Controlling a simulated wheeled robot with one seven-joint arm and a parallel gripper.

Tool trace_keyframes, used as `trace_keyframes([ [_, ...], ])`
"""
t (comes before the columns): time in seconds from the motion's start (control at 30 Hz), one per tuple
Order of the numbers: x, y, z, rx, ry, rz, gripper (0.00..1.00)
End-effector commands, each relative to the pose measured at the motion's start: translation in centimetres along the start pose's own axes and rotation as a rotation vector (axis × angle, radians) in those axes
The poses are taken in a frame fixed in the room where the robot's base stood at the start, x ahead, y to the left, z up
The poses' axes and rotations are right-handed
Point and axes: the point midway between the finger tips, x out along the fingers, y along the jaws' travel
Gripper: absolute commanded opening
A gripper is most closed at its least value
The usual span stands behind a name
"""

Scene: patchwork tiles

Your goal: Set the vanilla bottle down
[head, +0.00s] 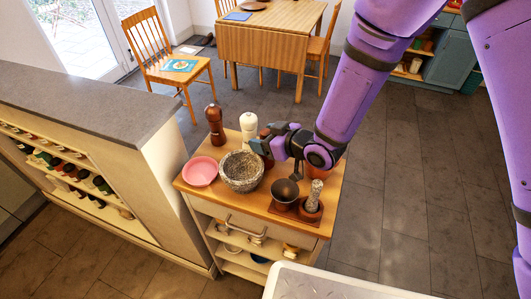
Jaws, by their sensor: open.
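My gripper (273,151) is open, low over the middle of the wooden top of a small cart (335,196). A small dark reddish-brown bottle (265,133), likely the vanilla bottle, shows at the fingers, just right of the white mill. It is partly hidden by my gripper. I cannot tell whether its base rests on the cart top or whether a finger touches it.
Around my gripper stand a brown mill (215,125), a white mill (248,126), a pink bowl (200,171), a speckled stone mortar (242,171), a dark cup (285,191), a small mortar with pestle (312,203) and a terracotta pot (319,158). The top is crowded.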

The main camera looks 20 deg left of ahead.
Motion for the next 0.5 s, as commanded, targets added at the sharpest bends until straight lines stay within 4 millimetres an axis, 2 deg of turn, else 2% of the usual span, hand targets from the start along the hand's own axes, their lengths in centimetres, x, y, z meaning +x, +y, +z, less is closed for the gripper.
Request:
trace_keyframes([
  [0.13, -0.04, 0.02, 0.0, 0.0, 0.0, 0.0, 0.65],
  [0.4, -0.07, 0.03, 0.03, 0.0, -0.001, 0.0, 0.03],
  [0.43, -0.07, 0.02, 0.05, 0.0, -0.001, 0.0, 0.0],
  [0.5, -0.08, 0.03, 0.1, 0.0, -0.003, 0.0, 0.0],
])
